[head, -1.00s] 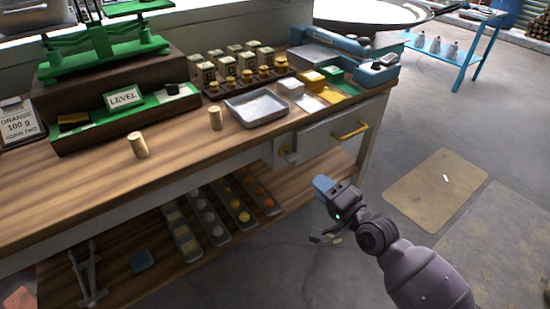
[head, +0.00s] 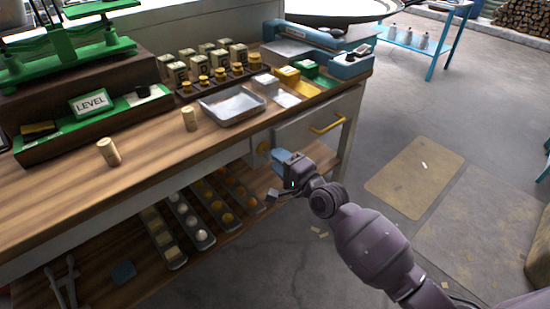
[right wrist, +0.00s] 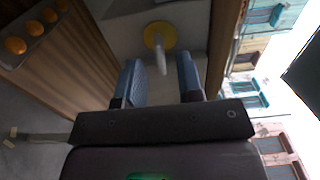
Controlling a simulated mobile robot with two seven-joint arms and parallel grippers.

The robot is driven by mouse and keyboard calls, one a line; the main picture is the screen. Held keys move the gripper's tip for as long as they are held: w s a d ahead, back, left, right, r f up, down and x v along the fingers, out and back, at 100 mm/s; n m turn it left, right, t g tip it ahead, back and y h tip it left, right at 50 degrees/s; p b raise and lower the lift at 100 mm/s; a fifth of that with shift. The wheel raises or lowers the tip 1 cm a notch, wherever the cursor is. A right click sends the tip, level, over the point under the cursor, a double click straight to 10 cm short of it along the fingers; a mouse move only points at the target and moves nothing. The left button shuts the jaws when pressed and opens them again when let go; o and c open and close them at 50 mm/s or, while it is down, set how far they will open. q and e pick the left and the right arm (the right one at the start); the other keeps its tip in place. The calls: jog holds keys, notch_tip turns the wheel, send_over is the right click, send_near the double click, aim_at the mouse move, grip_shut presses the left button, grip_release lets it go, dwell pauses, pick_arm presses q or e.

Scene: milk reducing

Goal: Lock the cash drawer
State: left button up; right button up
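The cash drawer (head: 296,134) is a pale front with a yellow bar handle (head: 327,123) under the right end of the counter, and it looks shut. To its left is a round yellow lock plate (head: 263,148), partly hidden behind my gripper. In the right wrist view the yellow plate (right wrist: 154,36) has a pale key or knob (right wrist: 162,58) sticking out towards me. My right gripper (head: 284,158) is in front of the lock. Its blue fingers (right wrist: 160,75) are open, one on each side of the key in the picture, with gaps on both sides. My left gripper is not in view.
The wooden counter (head: 60,190) holds a metal tray (head: 232,104), several weights and blocks, and a green scale (head: 75,55). A lower shelf (head: 120,285) below bears trays of coloured pieces (head: 215,203). The floor to the right is open.

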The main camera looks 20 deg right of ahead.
jog(key=shift+x, duration=0.9)
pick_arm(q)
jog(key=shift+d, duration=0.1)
pick_arm(e)
grip_shut()
